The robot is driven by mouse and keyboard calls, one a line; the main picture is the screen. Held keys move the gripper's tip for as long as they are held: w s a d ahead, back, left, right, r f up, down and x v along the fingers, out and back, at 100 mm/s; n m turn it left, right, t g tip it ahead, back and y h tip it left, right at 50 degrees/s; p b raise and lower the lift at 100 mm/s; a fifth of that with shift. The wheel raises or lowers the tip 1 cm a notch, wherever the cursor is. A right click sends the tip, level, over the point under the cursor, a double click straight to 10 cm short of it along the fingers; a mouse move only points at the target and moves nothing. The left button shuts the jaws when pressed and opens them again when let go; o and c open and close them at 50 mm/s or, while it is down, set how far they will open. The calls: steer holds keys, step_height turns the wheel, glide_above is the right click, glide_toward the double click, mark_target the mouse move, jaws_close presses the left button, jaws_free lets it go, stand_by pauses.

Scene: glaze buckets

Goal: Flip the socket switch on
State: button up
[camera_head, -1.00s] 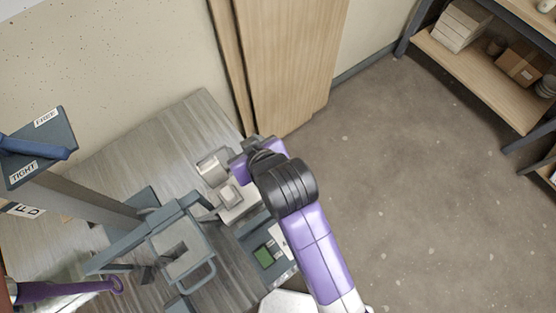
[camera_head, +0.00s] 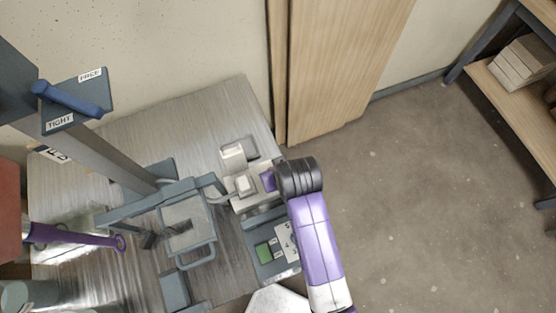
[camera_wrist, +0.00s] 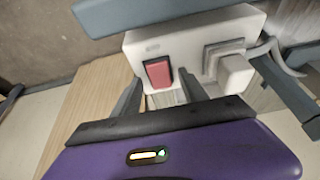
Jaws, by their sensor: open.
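The white socket box (camera_wrist: 190,50) fills the upper middle of the wrist view, with a red rocker switch (camera_wrist: 158,73) on its left half and a pale plug (camera_wrist: 235,72) on its right half. I cannot tell which way the rocker is tipped. My gripper (camera_wrist: 160,77) is open and empty, its dark fingers on either side of the switch; contact cannot be told. In the head view the socket box (camera_head: 245,203) lies on the grey bench with the plug (camera_head: 243,184) on it. My purple gripper (camera_head: 268,181) is at its right edge, mostly hidden by my wrist.
A grey frame with a loop handle (camera_head: 188,236) stands left of the socket box. A panel with a green screen (camera_head: 264,253) lies below it. A pale block (camera_head: 233,151) sits behind. Wooden boards (camera_head: 335,70) lean at the wall; floor on the right is clear.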

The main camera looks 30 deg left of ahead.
steer(key=shift+a+f, duration=0.1)
steer(key=shift+f, duration=0.1)
steer(key=shift+c, duration=0.4)
jaws_close()
steer(key=shift+w+a+r+g+h+p, duration=0.15)
steer(key=shift+r+g+h+p, duration=0.2)
steer(key=shift+p, duration=0.7)
steer(key=shift+w+a+g+h+p, duration=0.1)
steer(key=shift+g+h+p, duration=0.15)
steer(key=shift+p, duration=0.15)
steer(key=shift+w+a+f+g+h+p, duration=0.15)
steer(key=shift+f+g+h+p, duration=0.15)
steer(key=shift+g+h, duration=0.55)
